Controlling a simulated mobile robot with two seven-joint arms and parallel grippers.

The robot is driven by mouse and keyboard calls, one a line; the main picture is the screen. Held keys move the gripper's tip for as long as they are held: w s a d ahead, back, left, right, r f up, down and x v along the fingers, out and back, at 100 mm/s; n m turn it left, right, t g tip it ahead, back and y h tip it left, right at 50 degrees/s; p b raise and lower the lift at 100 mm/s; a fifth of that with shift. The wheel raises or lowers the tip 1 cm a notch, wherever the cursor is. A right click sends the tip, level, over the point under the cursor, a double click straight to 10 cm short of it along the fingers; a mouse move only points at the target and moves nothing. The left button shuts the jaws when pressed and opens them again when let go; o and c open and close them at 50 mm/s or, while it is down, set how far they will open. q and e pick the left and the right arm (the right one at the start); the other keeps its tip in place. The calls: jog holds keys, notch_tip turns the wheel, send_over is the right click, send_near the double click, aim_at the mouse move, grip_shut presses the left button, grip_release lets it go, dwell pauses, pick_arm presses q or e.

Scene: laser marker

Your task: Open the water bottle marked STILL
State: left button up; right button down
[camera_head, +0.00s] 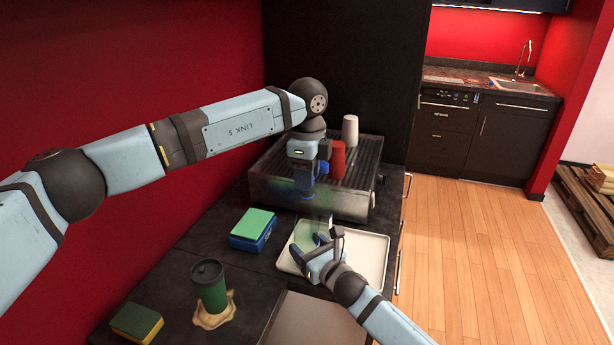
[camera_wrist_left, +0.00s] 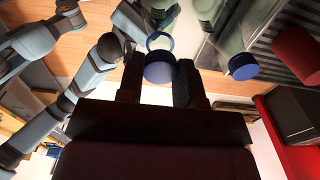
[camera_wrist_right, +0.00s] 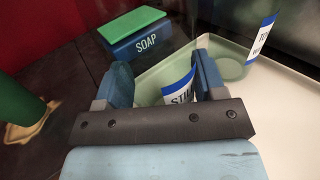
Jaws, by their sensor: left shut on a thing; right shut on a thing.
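The clear greenish bottle with a white-and-blue label reading "STI…" (camera_wrist_right: 180,88) stands between the fingers of my right gripper (camera_wrist_right: 160,82), which is shut on it. In the head view my right gripper (camera_head: 325,250) is over the pale tray (camera_head: 373,255). My left gripper (camera_head: 307,192) is above it, shut on a round blue cap (camera_wrist_left: 158,69). In the left wrist view a pale ring, apparently the bottle's mouth (camera_wrist_left: 160,40), shows beside the cap. I cannot tell clearly whether cap and neck touch.
A second labelled bottle (camera_wrist_right: 262,38) stands near the STILL bottle; its blue cap (camera_wrist_left: 243,67) shows in the left wrist view.

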pick_arm(q)
jog(key=shift+r, duration=2.05)
pick_arm(e)
jog(key=shift+c, duration=0.6)
grip_release()
